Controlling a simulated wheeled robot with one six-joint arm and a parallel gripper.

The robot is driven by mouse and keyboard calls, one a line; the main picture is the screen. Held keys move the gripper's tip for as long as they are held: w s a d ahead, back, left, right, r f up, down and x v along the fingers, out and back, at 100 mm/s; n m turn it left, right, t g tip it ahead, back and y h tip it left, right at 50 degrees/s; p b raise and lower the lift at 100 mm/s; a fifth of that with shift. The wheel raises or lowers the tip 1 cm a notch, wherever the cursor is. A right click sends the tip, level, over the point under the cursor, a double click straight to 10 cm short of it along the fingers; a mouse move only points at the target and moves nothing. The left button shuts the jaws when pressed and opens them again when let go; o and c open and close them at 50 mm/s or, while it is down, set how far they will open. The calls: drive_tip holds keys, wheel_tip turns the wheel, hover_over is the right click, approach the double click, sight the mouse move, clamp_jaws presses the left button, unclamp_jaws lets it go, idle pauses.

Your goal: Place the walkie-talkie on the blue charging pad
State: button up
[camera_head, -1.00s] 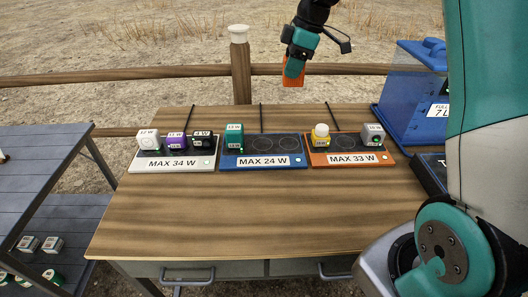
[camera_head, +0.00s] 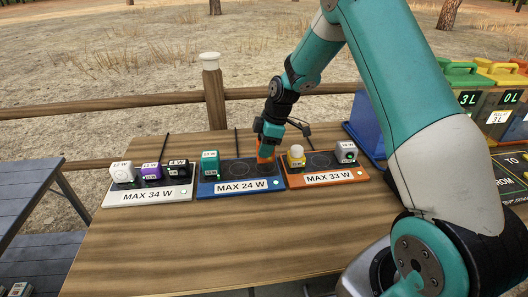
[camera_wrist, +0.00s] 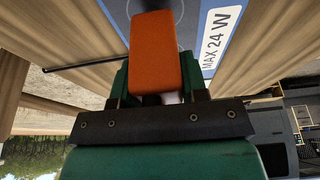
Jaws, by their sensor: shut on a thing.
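The blue charging pad (camera_head: 240,187) lies on the wooden table, labelled MAX 24 W. A teal device (camera_head: 210,163) stands on its left spot. My gripper (camera_head: 266,142) points down over the pad's right end, shut on an orange block-shaped thing (camera_head: 265,153), which I take to be the walkie-talkie. In the wrist view the orange thing (camera_wrist: 154,50) sits between the jaws and covers part of the blue pad (camera_wrist: 215,12). I cannot tell whether it touches the pad. The pad's middle spot looks bare.
A white MAX 34 W pad (camera_head: 146,196) at left holds several devices. An orange MAX 33 W pad (camera_head: 325,179) at right holds a yellow device (camera_head: 296,157) and a grey one (camera_head: 345,152), with a bare spot between. The table's front is clear (camera_head: 210,240).

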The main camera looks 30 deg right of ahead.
drive_tip(key=shift+f, duration=1.15)
drive_tip(key=o, duration=1)
drive_tip(key=shift+f, duration=0.15)
drive_tip(key=b+v, duration=0.1)
drive_tip(key=v, duration=1.1)
drive_tip(key=s+a+r+m, duration=0.1)
drive_tip(key=s+a+r, duration=0.3)
drive_tip(key=a, duration=0.3)
drive_tip(key=s+a+r+m, duration=0.1)
drive_tip(key=s+a+r, duration=0.1)
drive_tip(key=s+a, duration=0.3)
drive_tip(key=s+a+r+m+g, duration=0.1)
drive_tip(key=s+a, duration=0.4)
drive_tip(key=s, duration=0.7)
drive_tip(key=s+a+r+m+y, duration=0.1)
drive_tip(key=s+a+r+m, duration=0.1)
drive_tip(key=s+a, duration=0.3)
drive_tip(key=shift+s+a+r+m, duration=0.15)
drive_tip(key=shift+s+m, duration=0.2)
drive_tip(key=shift+s, duration=0.7)
drive_tip(key=shift+s+r+m, duration=0.15)
drive_tip(key=shift+s+m, duration=0.2)
drive_tip(key=shift+s, duration=0.7)
